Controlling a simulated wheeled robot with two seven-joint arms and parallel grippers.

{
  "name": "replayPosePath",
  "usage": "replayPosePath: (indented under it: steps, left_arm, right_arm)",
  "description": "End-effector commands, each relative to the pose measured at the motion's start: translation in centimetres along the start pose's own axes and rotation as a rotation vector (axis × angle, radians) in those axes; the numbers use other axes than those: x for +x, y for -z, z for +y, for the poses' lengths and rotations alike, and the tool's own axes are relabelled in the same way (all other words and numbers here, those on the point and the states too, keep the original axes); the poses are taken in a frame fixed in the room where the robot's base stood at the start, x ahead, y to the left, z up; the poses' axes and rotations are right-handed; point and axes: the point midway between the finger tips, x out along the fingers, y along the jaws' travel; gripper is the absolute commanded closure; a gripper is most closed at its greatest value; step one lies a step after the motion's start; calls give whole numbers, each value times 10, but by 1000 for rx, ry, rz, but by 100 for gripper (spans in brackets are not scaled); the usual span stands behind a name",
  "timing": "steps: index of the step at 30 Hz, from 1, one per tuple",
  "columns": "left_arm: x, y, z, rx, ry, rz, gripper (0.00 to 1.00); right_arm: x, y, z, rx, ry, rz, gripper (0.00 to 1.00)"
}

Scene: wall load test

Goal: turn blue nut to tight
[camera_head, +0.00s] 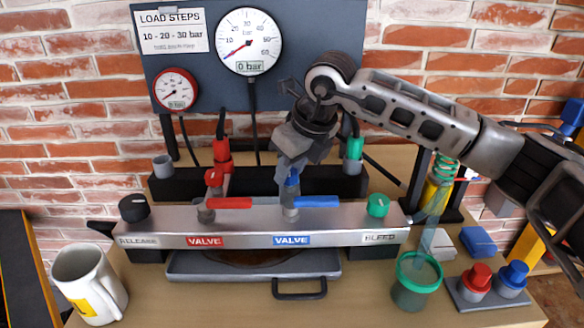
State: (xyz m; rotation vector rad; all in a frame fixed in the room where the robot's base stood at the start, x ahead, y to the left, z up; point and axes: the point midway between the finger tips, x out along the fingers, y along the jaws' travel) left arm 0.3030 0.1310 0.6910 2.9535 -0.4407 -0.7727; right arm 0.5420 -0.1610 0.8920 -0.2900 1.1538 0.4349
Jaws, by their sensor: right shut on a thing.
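The blue nut (292,178) shows as a small blue piece on the upright fitting above the blue valve, just under my right gripper. My right gripper (291,168) comes down on it from above and is shut on it; the jaws hide much of the nut. The blue valve lever (318,201) lies level, pointing right, above the blue VALVE label. How far the nut is turned cannot be told. My left gripper is not in view.
A red valve lever (230,203) and red hose fitting (222,152) stand to the left. Black RELEASE (134,207) and green BLEED (378,205) knobs flank the metal manifold (190,226). The large gauge (248,42) reads about 0 bar. A mug (88,284) and green-rimmed cup (409,290) stand in front.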

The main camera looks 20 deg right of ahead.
Motion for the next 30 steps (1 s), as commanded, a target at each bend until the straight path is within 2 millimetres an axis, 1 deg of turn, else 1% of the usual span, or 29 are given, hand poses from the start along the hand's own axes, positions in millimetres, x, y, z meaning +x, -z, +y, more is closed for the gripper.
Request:
replayPosePath:
  steps: [11, 12, 13, 14, 23, 26, 29, 30]
  left_arm:
    - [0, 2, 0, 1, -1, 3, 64]
    - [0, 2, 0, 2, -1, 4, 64]
    - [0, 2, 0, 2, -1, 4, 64]
    - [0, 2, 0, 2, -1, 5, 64]
    - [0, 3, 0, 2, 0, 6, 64]
    - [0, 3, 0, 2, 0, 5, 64]
    - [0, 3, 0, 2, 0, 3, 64]
    - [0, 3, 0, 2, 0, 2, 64]
  right_arm:
    - [-2, -1, -1, 6, 3, -4, 90]
    - [-2, -1, -1, 5, 3, -4, 56]
    - [-2, -1, -1, 5, 3, -4, 48]
    - [-1, -1, 0, 5, 2, -4, 45]
    - [-2, -1, 0, 4, 2, -2, 45]
    - [-10, -1, 0, 3, 3, -3, 45]
    - [-27, -1, 0, 2, 3, -5, 45]
    - [-36, -2, -1, 3, 3, -6, 45]
